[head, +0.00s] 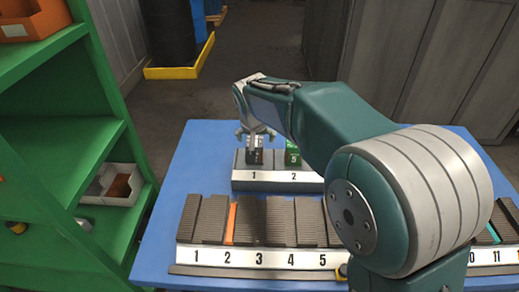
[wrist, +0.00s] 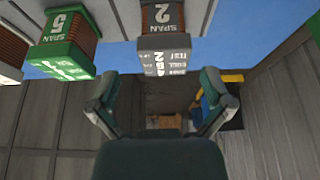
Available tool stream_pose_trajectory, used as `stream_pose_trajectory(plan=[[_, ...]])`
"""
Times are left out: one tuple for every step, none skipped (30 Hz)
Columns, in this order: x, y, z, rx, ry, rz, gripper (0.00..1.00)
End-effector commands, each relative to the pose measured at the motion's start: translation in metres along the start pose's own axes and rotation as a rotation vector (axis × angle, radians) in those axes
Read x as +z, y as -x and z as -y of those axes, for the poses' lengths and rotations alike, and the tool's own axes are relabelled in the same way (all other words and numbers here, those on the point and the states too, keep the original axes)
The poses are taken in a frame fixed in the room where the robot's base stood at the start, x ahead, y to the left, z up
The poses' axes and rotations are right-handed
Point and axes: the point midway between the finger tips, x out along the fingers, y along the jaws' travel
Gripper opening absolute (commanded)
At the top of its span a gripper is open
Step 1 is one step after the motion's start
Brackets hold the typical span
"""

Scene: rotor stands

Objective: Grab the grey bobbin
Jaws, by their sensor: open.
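The grey bobbin (wrist: 163,58) has grey ends with white lettering and a copper-brown winding between them. It is at the top middle of the wrist view. In the head view the grey bobbin (head: 255,158) sits in position 1 of a small numbered stand (head: 272,182), partly covered by my gripper. My gripper (head: 256,137) is open above it, fingers pointing down. In the wrist view the open fingers of my gripper (wrist: 161,90) are spread apart with nothing held, and the bobbin lies beyond their tips.
A green bobbin (head: 292,154) stands beside it at position 2; part of a white one (wrist: 12,50) shows at the wrist view's left edge. A long numbered rack (head: 255,257) lies in front on the blue table (head: 155,235). Green shelves (head: 60,150) stand left. My arm hides the right side.

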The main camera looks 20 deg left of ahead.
Motion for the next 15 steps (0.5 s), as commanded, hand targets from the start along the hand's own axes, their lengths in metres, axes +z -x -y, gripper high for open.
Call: stream_pose_trajectory(plan=[[0.000, -0.003, 0.001, 0.000, 0.002, 0.001, 1.00], [0.000, -0.004, 0.001, 0.001, 0.002, 0.001, 1.00], [0.000, -0.007, 0.001, 0.002, 0.003, 0.001, 1.00], [0.000, -0.009, 0.001, 0.002, 0.002, 0.002, 1.00], [0.000, -0.013, 0.000, 0.002, 0.002, 0.002, 1.00], [-0.001, -0.017, -0.002, 0.001, 0.001, 0.002, 1.00], [-0.001, -0.022, -0.004, 0.001, 0.000, 0.002, 1.00], [-0.002, -0.026, -0.005, 0.002, 0.000, 0.003, 1.00], [-0.002, -0.033, -0.007, 0.001, -0.001, 0.003, 1.00], [-0.002, -0.037, -0.008, 0.000, -0.001, 0.002, 1.00], [-0.002, -0.042, -0.008, -0.001, 0.000, 0.002, 1.00], [-0.002, -0.046, -0.009, -0.002, 0.000, 0.001, 1.00], [-0.002, -0.049, -0.010, -0.003, -0.001, 0.000, 1.00], [-0.002, -0.051, -0.010, -0.003, -0.001, 0.000, 1.00], [-0.002, -0.053, -0.010, -0.003, -0.001, -0.001, 1.00]])
